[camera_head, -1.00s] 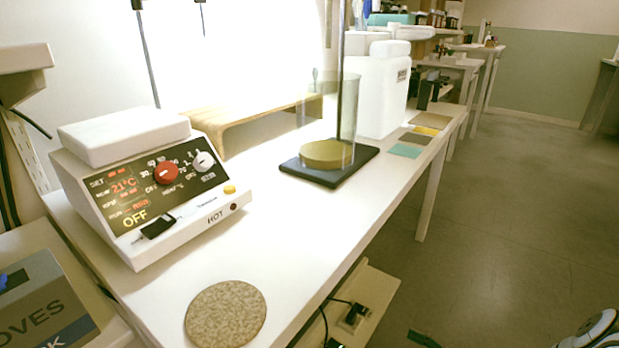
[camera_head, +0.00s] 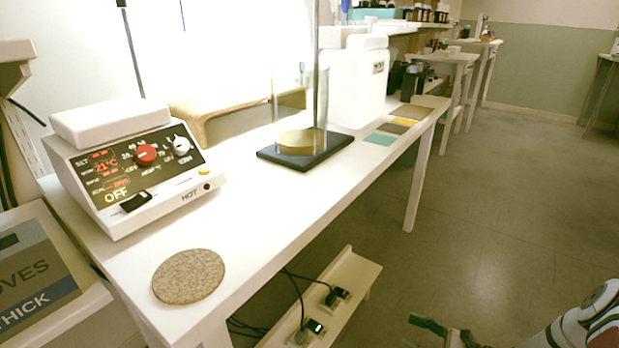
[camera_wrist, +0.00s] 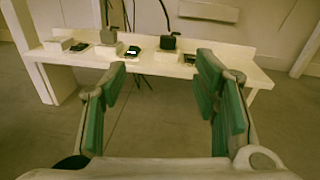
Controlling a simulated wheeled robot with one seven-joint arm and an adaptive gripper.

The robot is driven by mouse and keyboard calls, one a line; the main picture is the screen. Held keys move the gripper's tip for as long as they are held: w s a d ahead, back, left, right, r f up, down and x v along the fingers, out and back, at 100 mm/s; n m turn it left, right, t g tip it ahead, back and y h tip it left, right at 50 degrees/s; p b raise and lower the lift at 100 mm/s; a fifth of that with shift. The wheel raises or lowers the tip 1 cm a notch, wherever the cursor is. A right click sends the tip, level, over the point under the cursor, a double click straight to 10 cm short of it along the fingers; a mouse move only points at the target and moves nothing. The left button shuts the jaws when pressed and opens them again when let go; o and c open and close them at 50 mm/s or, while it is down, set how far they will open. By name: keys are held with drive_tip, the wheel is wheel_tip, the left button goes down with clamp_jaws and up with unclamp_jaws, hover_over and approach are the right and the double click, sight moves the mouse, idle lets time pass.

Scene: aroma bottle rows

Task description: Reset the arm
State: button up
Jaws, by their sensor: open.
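My gripper (camera_wrist: 160,90) is open and empty in the wrist view, its green-padded fingers spread wide. Between and beyond the fingers is a low white shelf (camera_wrist: 215,80) with small devices on it, apart from the gripper. In the head view, part of my gripper (camera_head: 440,333) shows at the bottom edge, with my white arm at the lower right. It is over open floor, to the right of the long bench.
The white bench (camera_head: 270,215) carries a hot plate stirrer (camera_head: 130,165), a round speckled mat (camera_head: 189,276), a clear cylinder on a dark base (camera_head: 305,148) and a white jug (camera_head: 358,85). The low shelf (camera_head: 350,280) juts out below. Floor at right (camera_head: 500,200) is clear.

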drive_tip(key=s+a+r+n+g+h, duration=0.15)
drive_tip(key=r+n+g, duration=0.25)
drive_tip(key=r, duration=0.5)
drive_tip(key=s+a+r+n+g+h, duration=0.1)
drive_tip(key=a+r+n+g, duration=0.25)
drive_tip(key=r, duration=0.55)
drive_tip(key=s+a+r+n+g+h, duration=0.1)
drive_tip(key=a+r+n+g, duration=0.3)
drive_tip(key=r, duration=0.6)
drive_tip(key=s+a+r+n+h, duration=0.2)
drive_tip(key=s+r+n+h, duration=0.35)
drive_tip(key=s+r, duration=0.65)
drive_tip(key=s+d+r+n+t+h+p, duration=0.1)
drive_tip(key=s+r+n+h, duration=0.2)
drive_tip(key=s, duration=0.7)
drive_tip(key=s+r+n+t+h, duration=0.2)
drive_tip(key=s+r+n+h, duration=0.1)
drive_tip(key=s, duration=0.6)
wheel_tip(320, 180, up, 40)
drive_tip(key=t+p, duration=0.4)
drive_tip(key=p, duration=3.4)
drive_tip(key=shift+s+d+f, duration=0.15)
drive_tip(key=shift+s+d, duration=0.1)
drive_tip(key=shift+d, duration=0.1)
